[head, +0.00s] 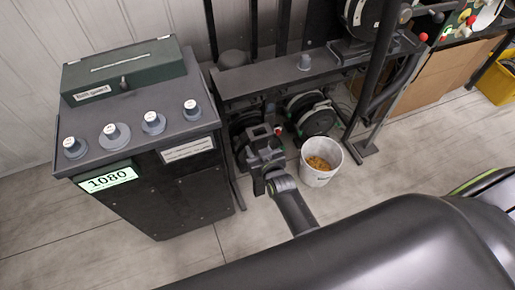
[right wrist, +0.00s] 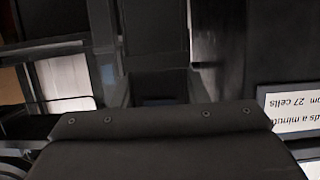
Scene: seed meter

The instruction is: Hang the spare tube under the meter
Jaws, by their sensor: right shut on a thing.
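My right gripper (head: 264,144) is in front of the dark meter stand, left of the bucket. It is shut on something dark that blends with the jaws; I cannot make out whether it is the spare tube. A round dark meter (head: 314,114) with a greenish rim hangs under the stand's bar, behind and right of the gripper. A second round dark unit shows partly at the left, behind the gripper. In the right wrist view the gripper body (right wrist: 160,145) fills the bottom, with dark shapes beyond it. My left gripper is not in view.
A dark console (head: 150,195) with several knobs and a display reading 1080 stands at left. A white bucket (head: 319,172) holds yellowish grain on the floor. The stand's bar (head: 270,76) runs above. A printed label (right wrist: 293,113) lies close at right in the right wrist view.

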